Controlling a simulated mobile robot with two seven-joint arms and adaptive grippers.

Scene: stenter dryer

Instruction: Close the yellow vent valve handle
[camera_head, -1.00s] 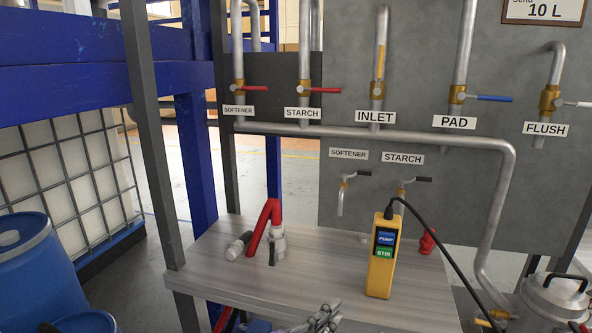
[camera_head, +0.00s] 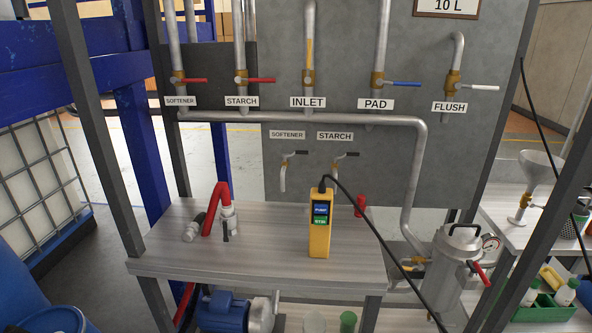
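No label reading "vent" is legible. A yellow handle (camera_head: 309,52) lies upright along the pipe at the valve above the INLET label, in line with the pipe. A small yellow or brass piece (camera_head: 418,262) shows at the pipe fitting left of the steel vessel (camera_head: 452,262); it is too small to tell whether it is a handle. The vessel has a black top handle, a gauge and a red lever (camera_head: 481,273) at its right. Neither of my grippers is in view.
A grey worktop (camera_head: 270,262) carries a yellow pump/stir pendant (camera_head: 320,240) with a black cable, and a red hose (camera_head: 213,208). Red, blue and white valve levers line the grey panel (camera_head: 470,150). A blue motor (camera_head: 222,312) is below. A side table with a funnel (camera_head: 535,172) stands right.

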